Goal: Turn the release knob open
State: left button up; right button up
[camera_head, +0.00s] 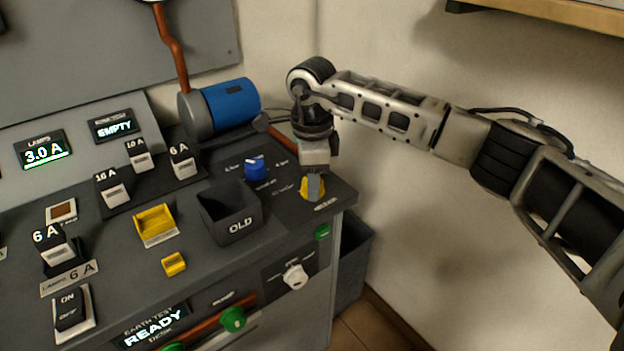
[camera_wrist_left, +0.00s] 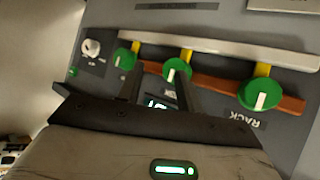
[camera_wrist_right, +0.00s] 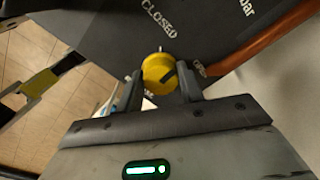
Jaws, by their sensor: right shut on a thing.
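The yellow release knob (camera_head: 306,190) sits at the right end of the dark console top. My right gripper (camera_head: 314,185) reaches down onto it from above and is shut on it, hiding part of it. In the right wrist view the knob (camera_wrist_right: 155,68) lies between the two fingers. It has a dark mark on its face. The word CLOSED is printed to its upper left, and a small, partly hidden label is at its right. My left gripper (camera_wrist_left: 156,90) shows only in the left wrist view, with its fingers apart before a row of green knobs.
A blue knob (camera_head: 256,167) and the open box marked OLD (camera_head: 228,212) are left of the yellow knob. A blue motor-like cylinder (camera_head: 231,104) is behind. Green knobs (camera_head: 232,319) and a white knob (camera_head: 295,277) are on the front panel. The wall is at right.

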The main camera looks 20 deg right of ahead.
jog(key=m, duration=0.4)
jog(key=shift+w+m, duration=0.1)
jog(key=shift+m, duration=0.2)
jog(key=m, duration=0.4)
jog(key=shift+r+m, duration=0.1)
jog(key=shift+m, duration=0.2)
jog(key=o, duration=1)
jog(key=shift+r, duration=0.1)
notch_tip(320, 180, up, 16)
jog(key=shift+a+b, duration=0.15)
jog(key=shift+b, duration=0.2)
jog(key=shift+s+f, duration=0.2)
